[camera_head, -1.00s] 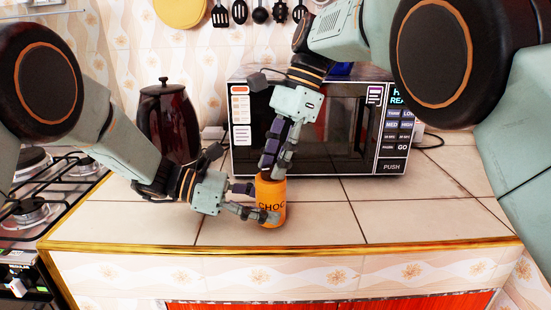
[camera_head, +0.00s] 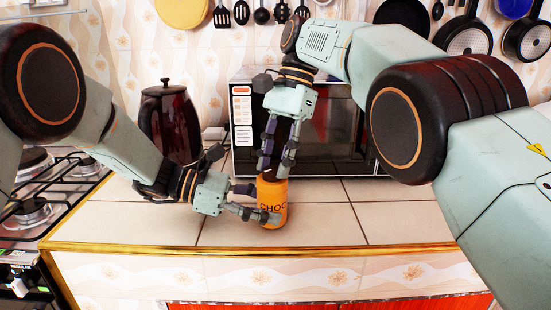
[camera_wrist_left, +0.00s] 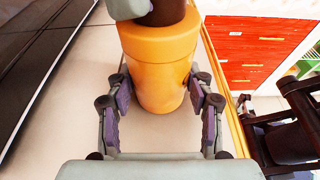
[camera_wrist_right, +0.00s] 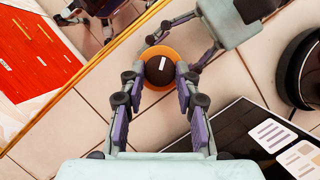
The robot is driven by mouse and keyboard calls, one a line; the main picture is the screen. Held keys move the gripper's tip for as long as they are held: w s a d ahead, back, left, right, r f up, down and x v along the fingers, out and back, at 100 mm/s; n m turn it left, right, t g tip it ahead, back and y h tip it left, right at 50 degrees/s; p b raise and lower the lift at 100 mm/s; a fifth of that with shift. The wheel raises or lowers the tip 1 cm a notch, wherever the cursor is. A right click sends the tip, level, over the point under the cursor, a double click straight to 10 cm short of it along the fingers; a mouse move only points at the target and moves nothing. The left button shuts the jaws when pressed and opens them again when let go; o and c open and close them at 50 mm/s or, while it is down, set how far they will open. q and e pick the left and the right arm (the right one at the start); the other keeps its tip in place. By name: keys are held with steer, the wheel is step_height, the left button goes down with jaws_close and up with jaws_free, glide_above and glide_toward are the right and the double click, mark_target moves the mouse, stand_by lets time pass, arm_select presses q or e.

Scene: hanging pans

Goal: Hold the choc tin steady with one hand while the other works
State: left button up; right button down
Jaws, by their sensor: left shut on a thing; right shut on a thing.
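The choc tin (camera_head: 272,207), an orange cylinder with dark lettering, stands upright on the tiled counter near its front edge. My left gripper (camera_head: 260,203) is shut around the tin's side from the left; the left wrist view shows a finger on each side of the tin (camera_wrist_left: 160,65). My right gripper (camera_head: 274,171) reaches down from above and is shut on a dark brown round piece (camera_wrist_right: 160,69) with a white mark at the tin's mouth. In the left wrist view this brown piece (camera_wrist_left: 167,12) sticks up from the tin's rim. How deep it sits is hidden.
A microwave (camera_head: 335,130) stands behind the tin, with a dark kettle (camera_head: 170,122) to its left. A gas stove (camera_head: 35,205) is at the far left. Utensils and pans (camera_head: 465,38) hang on the back wall. The counter right of the tin (camera_head: 400,210) is clear.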

steer(key=c, duration=1)
jaws_free()
steer(key=shift+o, duration=0.2)
